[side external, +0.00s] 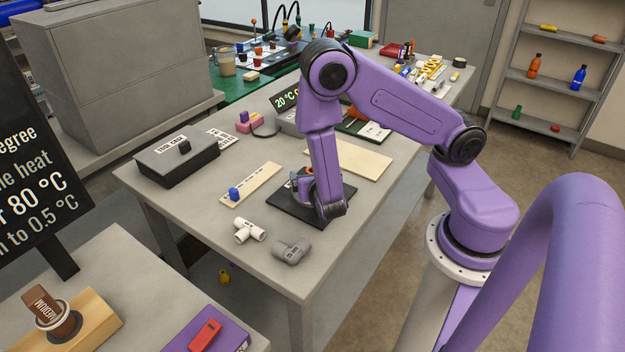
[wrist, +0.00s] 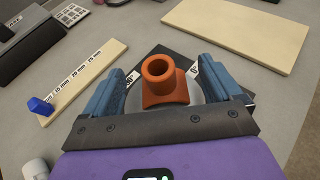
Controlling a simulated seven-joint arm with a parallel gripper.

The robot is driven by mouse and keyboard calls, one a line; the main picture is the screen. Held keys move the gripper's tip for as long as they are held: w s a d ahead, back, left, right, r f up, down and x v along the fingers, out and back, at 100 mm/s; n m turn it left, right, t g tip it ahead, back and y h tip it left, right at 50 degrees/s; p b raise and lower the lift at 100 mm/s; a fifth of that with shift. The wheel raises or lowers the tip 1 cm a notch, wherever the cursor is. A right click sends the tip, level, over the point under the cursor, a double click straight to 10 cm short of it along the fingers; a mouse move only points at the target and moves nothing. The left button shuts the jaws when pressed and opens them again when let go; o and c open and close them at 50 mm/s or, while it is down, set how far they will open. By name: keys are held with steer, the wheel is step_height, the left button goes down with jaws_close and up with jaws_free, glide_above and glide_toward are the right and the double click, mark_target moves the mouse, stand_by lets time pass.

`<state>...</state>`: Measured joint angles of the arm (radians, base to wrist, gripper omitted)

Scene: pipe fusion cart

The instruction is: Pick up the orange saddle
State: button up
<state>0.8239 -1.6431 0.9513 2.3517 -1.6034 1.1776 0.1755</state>
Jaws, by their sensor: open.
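The orange saddle (wrist: 163,84) is a short open tube on a curved base. In the wrist view it sits between the two blue fingers of my gripper (wrist: 165,92), which are apart, one on each side of it. Beneath it is a pale round thing on a dark plate (wrist: 178,58). In the side view my gripper (side external: 309,183) is low over the dark plate (side external: 296,214), and only a small bit of orange shows there behind the wrist.
A marked strip with a blue block (side external: 235,193) lies left of the plate. A white tee fitting (side external: 243,231) and a grey fitting (side external: 291,250) lie near the front edge. A dark tool case (side external: 177,162) stands at left. A pale board (side external: 352,160) lies behind.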

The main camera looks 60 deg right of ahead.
steer(key=shift+w+d+f, duration=0.2)
steer(key=shift+w+d, duration=0.1)
steer(key=c, duration=1.1)
steer(key=shift+r, duration=0.15)
